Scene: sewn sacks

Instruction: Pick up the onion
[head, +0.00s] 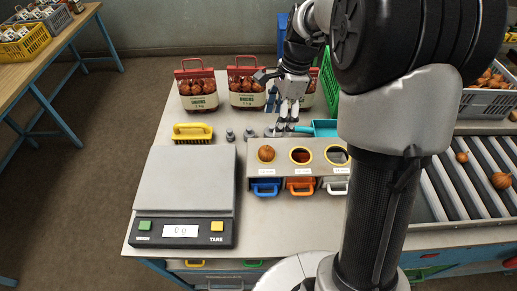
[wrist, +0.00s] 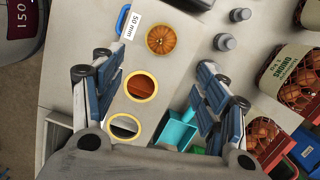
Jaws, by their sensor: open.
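An orange-brown onion (head: 266,153) sits in the left hole of the sizing gauge (head: 290,172), a box with several round holes. In the wrist view the onion (wrist: 161,39) shows at the top, in the hole beside the "50 mm" label. My gripper (head: 283,126) is open and empty behind and above the gauge. In the wrist view its two fingers (wrist: 157,72) are spread wide, with the onion beyond the fingertips, apart from them. Two more onions lie on the roller conveyor at the right, a larger one (head: 501,180) and a smaller one (head: 462,157).
A scale (head: 185,190) reading 0 g stands left of the gauge. Behind are a yellow brush (head: 192,132), small grey weights (head: 230,135), a teal scoop (head: 322,128) and onion sacks (head: 198,90). A grey crate (head: 487,100) of onions stands at the right.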

